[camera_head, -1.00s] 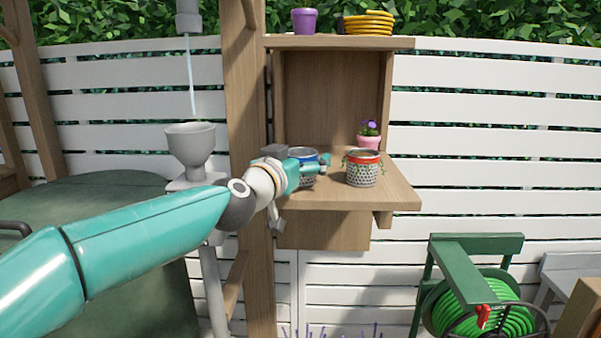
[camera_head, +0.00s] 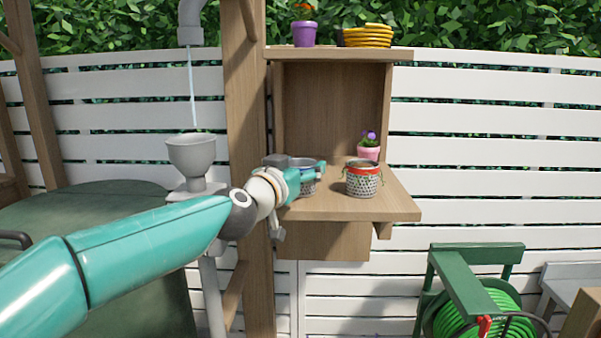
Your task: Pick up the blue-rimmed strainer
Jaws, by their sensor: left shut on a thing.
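The blue-rimmed strainer (camera_head: 309,187) is a perforated metal cup at the left of the wooden shelf (camera_head: 400,204). My left gripper (camera_head: 312,172) reaches in from the left and is shut on it near its rim. The gripper hides much of the strainer's left side and part of its rim. I cannot tell whether its base touches the shelf. A similar red-rimmed strainer (camera_head: 362,184) stands upright to the right, apart from my gripper. My right gripper is not in view.
A pink pot with a purple flower (camera_head: 368,153) stands behind the red-rimmed strainer. A wooden post (camera_head: 247,120) rises just left of the shelf. A grey fountain bowl (camera_head: 191,155) with falling water is further left. A green hose reel (camera_head: 480,290) is at lower right.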

